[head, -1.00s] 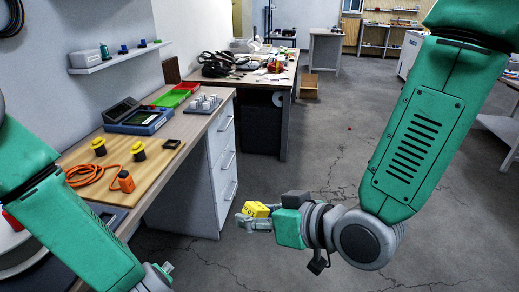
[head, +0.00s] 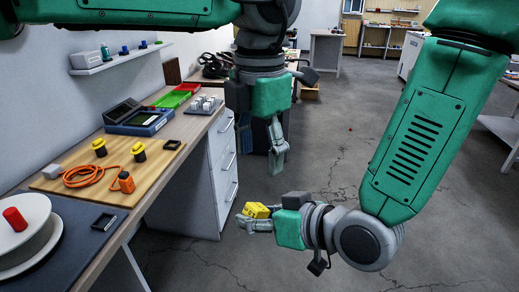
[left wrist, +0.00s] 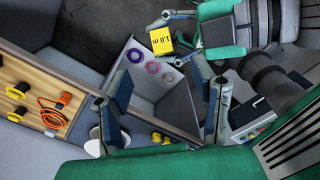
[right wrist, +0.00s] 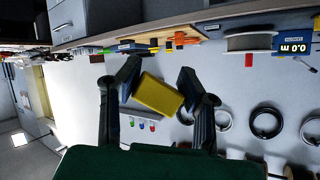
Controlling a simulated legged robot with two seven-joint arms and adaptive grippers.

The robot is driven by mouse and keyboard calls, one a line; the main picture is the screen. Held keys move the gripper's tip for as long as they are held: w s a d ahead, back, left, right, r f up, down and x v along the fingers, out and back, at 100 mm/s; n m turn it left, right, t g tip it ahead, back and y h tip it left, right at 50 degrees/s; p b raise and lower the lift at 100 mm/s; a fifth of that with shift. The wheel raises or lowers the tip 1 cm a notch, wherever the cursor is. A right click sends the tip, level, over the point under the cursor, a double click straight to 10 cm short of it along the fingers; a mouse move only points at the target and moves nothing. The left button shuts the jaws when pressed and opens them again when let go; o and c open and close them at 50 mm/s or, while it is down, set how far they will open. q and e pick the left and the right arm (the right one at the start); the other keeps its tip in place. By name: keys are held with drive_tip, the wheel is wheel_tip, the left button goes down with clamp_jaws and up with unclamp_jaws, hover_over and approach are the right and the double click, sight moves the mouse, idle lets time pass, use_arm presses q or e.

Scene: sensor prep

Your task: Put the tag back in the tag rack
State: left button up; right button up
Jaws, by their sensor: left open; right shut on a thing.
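The yellow tag (head: 256,210), marked "1.0 m" in the left wrist view (left wrist: 161,40), is held between the fingers of my right gripper (head: 255,217) above the floor, right of the bench. It also shows between the fingers in the right wrist view (right wrist: 158,94). My left gripper (head: 262,140) is open and empty, fingers pointing down, above and near my right gripper. I cannot make out the tag rack with certainty.
The bench holds a wooden board (head: 65,165) with an orange cable (head: 90,175), yellow-and-black knobs, a blue instrument (head: 138,122) and a white reel (head: 25,225). A drawer unit (head: 221,160) stands below. Rings (right wrist: 267,122) show in the right wrist view. Open floor lies between.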

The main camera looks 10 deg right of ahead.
sight(260, 206)
use_arm(q)
wheel_tip(260, 206, down, 12)
drive_tip(key=shift+r, duration=0.1)
idle(0.4)
drive_tip(key=shift+c, duration=0.4)
drive_tip(key=c, duration=1.1)
clamp_jaws()
use_arm(e)
drive_tip(key=o, duration=1.2)
